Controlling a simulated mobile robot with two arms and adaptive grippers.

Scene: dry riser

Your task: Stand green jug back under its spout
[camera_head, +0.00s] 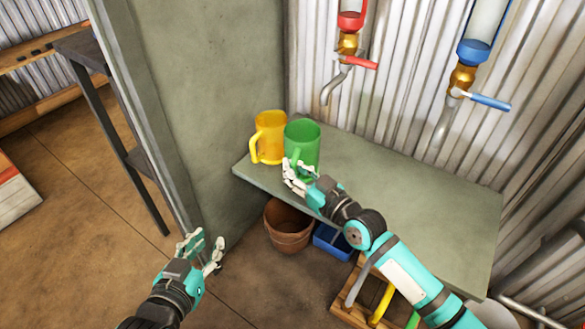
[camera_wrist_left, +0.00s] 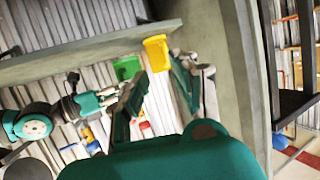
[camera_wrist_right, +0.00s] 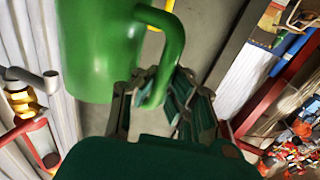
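The green jug (camera_head: 304,137) stands upright on the grey shelf (camera_head: 430,190), near its left end. It also shows in the left wrist view (camera_wrist_left: 127,68) and large in the right wrist view (camera_wrist_right: 95,45). My right gripper (camera_head: 297,176) is at its handle. The handle (camera_wrist_right: 170,60) lies between the fingers, but how tightly they close on it is unclear. My left gripper (camera_head: 209,247) is open and empty, low in front of the shelf. A spout with a red lever (camera_head: 330,90) and one with a blue lever (camera_head: 442,128) hang from the wall. No green-marked spout shows.
A yellow jug (camera_head: 270,137) stands just left of the green jug, beside a grey partition (camera_head: 210,80). The shelf's middle and right are clear. Below are a clay pot (camera_head: 288,225), a blue bin (camera_head: 334,241) and a wooden rack (camera_head: 348,315).

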